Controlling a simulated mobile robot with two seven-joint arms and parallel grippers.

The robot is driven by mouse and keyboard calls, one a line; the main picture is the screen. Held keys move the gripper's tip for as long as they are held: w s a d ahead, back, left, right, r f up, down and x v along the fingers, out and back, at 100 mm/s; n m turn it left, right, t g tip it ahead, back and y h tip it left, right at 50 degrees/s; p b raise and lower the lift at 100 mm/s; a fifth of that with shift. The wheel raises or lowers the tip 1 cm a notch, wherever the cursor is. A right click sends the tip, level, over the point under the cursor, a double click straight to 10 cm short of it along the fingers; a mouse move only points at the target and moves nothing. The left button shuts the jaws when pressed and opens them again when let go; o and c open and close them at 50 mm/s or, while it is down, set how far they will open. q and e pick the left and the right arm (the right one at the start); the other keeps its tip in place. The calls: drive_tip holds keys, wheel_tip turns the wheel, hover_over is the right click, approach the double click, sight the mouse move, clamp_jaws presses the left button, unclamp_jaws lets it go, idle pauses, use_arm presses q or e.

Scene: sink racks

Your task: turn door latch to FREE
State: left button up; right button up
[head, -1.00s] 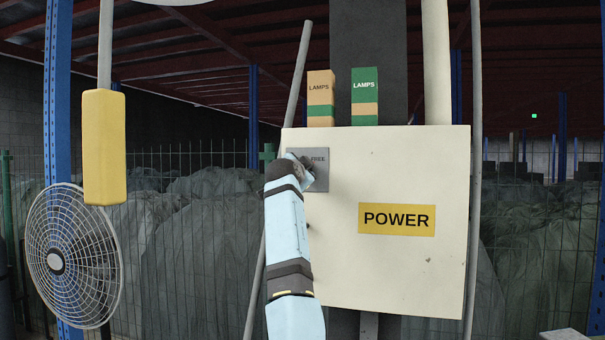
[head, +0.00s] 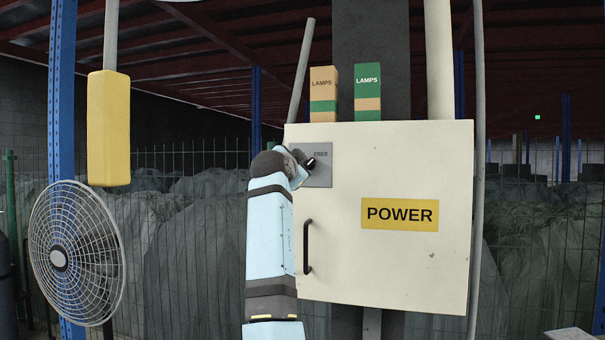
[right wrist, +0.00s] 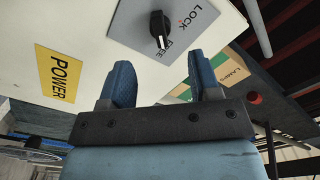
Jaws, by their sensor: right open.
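The door latch is a black knob (head: 311,162) on a grey plate (head: 318,178) at the upper left of the cream POWER cabinet door (head: 390,260). In the right wrist view the knob (right wrist: 158,29) stands on the plate marked LOCK and FREE, and its white-marked end points at FREE. My right gripper (right wrist: 160,72) is open and empty, its two blue fingers apart from the knob and short of it. In the head view my right arm covers the plate's left part, and its fingers are mostly hidden. My left gripper is not in view.
A black door handle (head: 307,246) is below the plate. Two LAMPS boxes, tan (head: 323,92) and green (head: 367,92), stand on the cabinet. A yellow box (head: 109,130) hangs at left above a round fan (head: 77,253). Wire fencing stands behind.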

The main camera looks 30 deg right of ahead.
drive_tip(key=shift+b+v, duration=0.4)
drive_tip(key=shift+v, duration=2.3)
